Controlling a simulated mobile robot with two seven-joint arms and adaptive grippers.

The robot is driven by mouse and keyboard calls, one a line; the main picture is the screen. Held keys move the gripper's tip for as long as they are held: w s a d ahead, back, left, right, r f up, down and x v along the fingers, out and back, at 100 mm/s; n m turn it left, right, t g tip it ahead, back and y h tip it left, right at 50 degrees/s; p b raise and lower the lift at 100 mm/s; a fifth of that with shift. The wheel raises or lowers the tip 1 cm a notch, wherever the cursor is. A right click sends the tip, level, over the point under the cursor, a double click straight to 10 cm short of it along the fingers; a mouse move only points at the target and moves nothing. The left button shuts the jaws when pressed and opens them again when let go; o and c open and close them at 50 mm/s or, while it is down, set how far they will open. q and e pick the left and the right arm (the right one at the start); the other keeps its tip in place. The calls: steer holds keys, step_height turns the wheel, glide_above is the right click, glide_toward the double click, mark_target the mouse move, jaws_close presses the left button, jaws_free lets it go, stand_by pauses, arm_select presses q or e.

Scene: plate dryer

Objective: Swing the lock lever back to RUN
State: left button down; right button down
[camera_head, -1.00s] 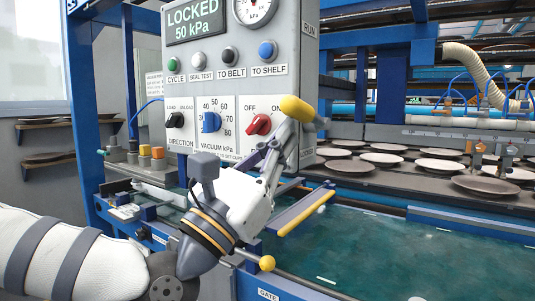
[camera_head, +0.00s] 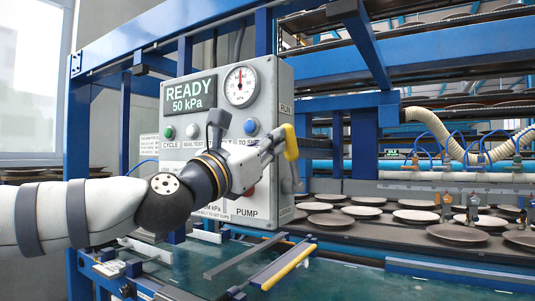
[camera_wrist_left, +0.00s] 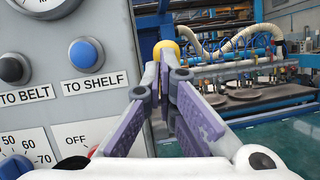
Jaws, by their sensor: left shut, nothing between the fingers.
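The control box (camera_head: 268,90) shows READY and 50 kPa on its display (camera_head: 190,99). The lock lever's yellow grip (camera_head: 291,142) is at the box's right side, upright and just below the RUN label (camera_head: 285,108). My left gripper (camera_head: 276,143) reaches across the front of the box, its fingertips close beside the yellow grip. In the left wrist view the purple fingers (camera_wrist_left: 168,95) are shut with nothing between them, and the yellow grip (camera_wrist_left: 166,47) shows just beyond their tips. Whether they touch it I cannot tell. My right gripper is out of view.
My left arm hides part of the box's lower controls. The blue TO SHELF button (camera_head: 250,127) is just above my gripper. Several plates (camera_head: 415,216) lie on the belt at right.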

arm_select(q)
steer(key=shift+a+r+x, duration=0.1)
steer(key=shift+r+x, duration=0.05)
steer(key=shift+x, duration=0.55)
steer(key=shift+a+r+x, duration=0.1)
steer(key=shift+x, duration=0.6)
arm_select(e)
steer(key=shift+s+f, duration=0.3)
arm_select(q)
steer(key=shift+w+r, duration=0.1)
steer(key=shift+r, duration=0.05)
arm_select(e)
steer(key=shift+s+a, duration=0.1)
